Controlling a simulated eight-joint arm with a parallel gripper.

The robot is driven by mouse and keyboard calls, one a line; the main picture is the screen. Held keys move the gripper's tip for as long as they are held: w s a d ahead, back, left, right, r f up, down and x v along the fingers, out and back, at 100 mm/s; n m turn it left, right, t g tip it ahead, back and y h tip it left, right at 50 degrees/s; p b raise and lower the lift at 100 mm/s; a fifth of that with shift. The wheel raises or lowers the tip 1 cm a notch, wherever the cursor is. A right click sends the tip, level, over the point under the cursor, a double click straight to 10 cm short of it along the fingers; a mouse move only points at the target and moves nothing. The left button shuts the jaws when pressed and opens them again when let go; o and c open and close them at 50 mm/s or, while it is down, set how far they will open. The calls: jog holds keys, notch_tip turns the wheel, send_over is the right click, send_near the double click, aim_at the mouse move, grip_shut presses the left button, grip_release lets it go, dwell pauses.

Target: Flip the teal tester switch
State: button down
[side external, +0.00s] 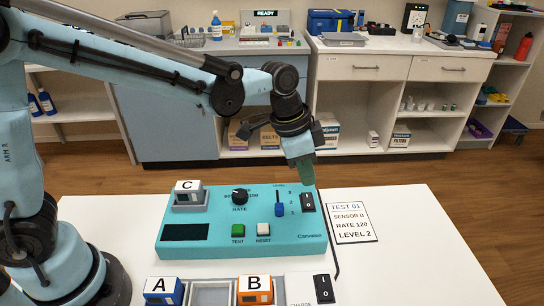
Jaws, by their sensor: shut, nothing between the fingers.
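The teal tester (285,245) sits on the white table. A black rocker switch (307,202) marked with 0 and I is at its upper right corner. A blue slider (279,209) stands to the left of the switch. My gripper (309,176) points down just above the rocker switch and is shut with nothing in it. I cannot tell whether its tips touch the tester. A second black rocker switch (324,289) is on the charger unit at the front edge.
Block C (189,196) sits in the tester's upper left. Blocks A (163,291) and B (255,290) stand in front, with an empty slot between them. A card (352,223) reads TEST 01, SENSOR B, RATE 120, LEVEL 2. The table's right side is clear.

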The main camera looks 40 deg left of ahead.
jog(key=s+d+v, duration=0.1)
jog(key=v, duration=0.8)
jog(key=s+a+f+n+t+y, duration=0.1)
jog(key=s+a+f+n+t, duration=0.15)
jog(key=s+a+n, duration=0.35)
jog(key=s+a+f+n+t+y, duration=0.1)
jog(key=s+a+f+n+t, duration=0.15)
jog(key=a, duration=0.65)
jog(key=w+d+r+m+g, duration=0.2)
jog(key=w+d+r+m, duration=0.2)
jog(key=d, duration=0.2)
jog(key=m+g+h, duration=0.2)
jog(key=m+g, duration=0.1)
jog(key=m, duration=0.2)
send_over(309, 195)
jog(key=s, duration=0.1)
jog(key=shift+n, duration=0.25)
jog(key=f, duration=1)
jog(key=shift+a+f, duration=0.3)
jog(key=shift+f, duration=0.7)
